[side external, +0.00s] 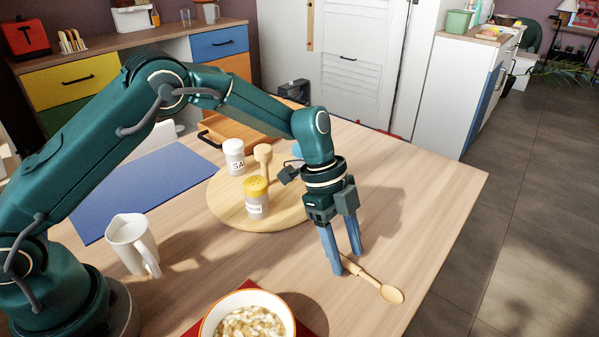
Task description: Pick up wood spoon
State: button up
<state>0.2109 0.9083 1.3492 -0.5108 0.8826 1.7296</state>
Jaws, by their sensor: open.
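The wood spoon (390,293) lies on the wooden table near its right front part. Its bowl points to the lower right and its handle runs up left to my gripper. My gripper (347,262) points down with its two blue fingers apart, at the handle end of the spoon. The left fingertip hides a little of the handle end. I cannot tell whether the fingers touch the spoon or whether the handle lies fully between them.
A round wooden board (225,208) holds a salt shaker (234,157), a yellow-topped shaker (256,198) and a wooden utensil (263,160). A white pitcher (132,243) stands left. A bowl of food (248,322) is at the front. The table right of the spoon is clear to its edge.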

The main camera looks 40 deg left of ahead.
jog(key=shift+d+f, duration=0.1)
jog(key=shift+f, duration=0.15)
jog(key=shift+f, duration=0.2)
dwell(0.3)
grip_shut()
